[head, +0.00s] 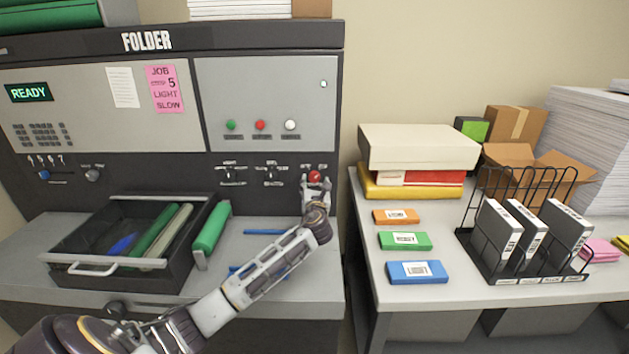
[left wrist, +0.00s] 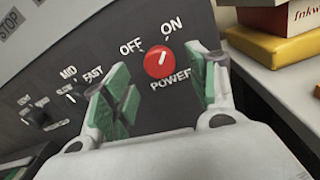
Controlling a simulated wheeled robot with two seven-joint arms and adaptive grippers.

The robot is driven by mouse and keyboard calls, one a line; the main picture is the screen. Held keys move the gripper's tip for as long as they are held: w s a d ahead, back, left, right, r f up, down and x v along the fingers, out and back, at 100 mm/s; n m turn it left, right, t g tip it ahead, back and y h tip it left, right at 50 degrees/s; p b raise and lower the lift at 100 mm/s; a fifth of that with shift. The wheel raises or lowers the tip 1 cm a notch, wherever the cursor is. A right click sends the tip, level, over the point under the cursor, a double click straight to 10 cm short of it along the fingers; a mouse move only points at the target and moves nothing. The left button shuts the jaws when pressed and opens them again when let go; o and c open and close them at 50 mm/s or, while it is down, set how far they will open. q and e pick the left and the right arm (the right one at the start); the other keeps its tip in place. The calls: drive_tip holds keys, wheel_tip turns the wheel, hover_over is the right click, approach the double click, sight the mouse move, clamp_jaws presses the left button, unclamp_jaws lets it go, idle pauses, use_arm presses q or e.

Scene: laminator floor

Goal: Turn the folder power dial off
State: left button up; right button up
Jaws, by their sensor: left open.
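The red power dial (head: 315,176) is at the lower right of the folder's dark front panel. In the left wrist view the dial (left wrist: 159,62) sits below the OFF and ON labels, above the word POWER. Its short white mark appears to point up and slightly right, toward ON. My left gripper (head: 316,187) is in front of the dial and just below it in the head view. In the left wrist view its green-padded fingers (left wrist: 162,82) are spread on either side of the dial, with no contact visible. My right gripper is not in view.
The folder's READY display (head: 29,92) is lit. A dark open drawer (head: 120,240) with rollers and a green roller (head: 211,226) are left of my arm. A table (head: 440,293) with boxes and a wire rack (head: 520,265) stands right, past a gap.

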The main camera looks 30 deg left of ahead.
sight(314, 178)
use_arm(q)
drive_tip(key=shift+x, duration=2)
drive_tip(key=shift+c, duration=0.3)
drive_tip(key=c, duration=1)
